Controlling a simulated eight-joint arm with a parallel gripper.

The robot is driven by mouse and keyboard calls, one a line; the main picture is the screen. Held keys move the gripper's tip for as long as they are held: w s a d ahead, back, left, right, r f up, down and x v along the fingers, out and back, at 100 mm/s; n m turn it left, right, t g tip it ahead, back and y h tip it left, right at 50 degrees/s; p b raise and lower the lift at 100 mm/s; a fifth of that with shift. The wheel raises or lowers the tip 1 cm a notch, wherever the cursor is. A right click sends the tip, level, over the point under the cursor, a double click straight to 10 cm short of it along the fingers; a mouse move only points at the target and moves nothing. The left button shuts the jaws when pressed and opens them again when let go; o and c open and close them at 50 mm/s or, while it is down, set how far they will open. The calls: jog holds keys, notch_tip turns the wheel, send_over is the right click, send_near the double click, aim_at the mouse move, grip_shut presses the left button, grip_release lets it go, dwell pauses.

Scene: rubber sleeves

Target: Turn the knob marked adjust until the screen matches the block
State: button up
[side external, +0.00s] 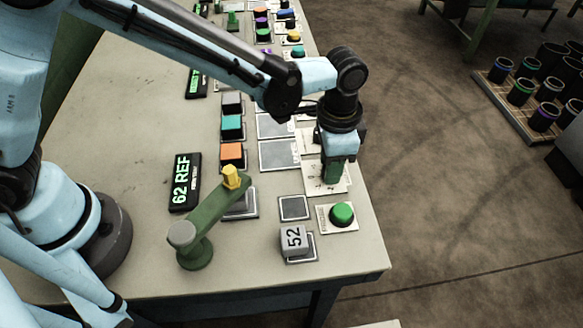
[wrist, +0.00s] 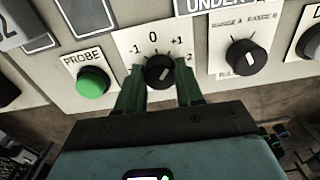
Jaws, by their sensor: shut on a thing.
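My gripper (wrist: 160,82) has its two green fingers on either side of a black knob (wrist: 158,70) and is shut on it. The knob's plate shows -1, 0 and +1; no "adjust" marking is readable. The white pointer tilts slightly right of 0. In the side view my gripper (side external: 333,172) points down at this plate (side external: 318,187), hiding the knob. A black screen (side external: 184,182) reads "62 REF" in green, with smaller unreadable text. A grey block (side external: 293,240) marked 52 sits on a pad near the table's front edge.
A green PROBE button (wrist: 92,82) sits left of the knob. Another black knob (wrist: 246,57) with range markings is to its right. A green stand (side external: 212,215) with a yellow tip reaches over a grey pad. Coloured blocks (side external: 232,153) line the table behind.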

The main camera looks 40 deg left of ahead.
jog(key=o, duration=1)
jog(key=shift+o, duration=0.2)
notch_tip(320, 180, up, 12)
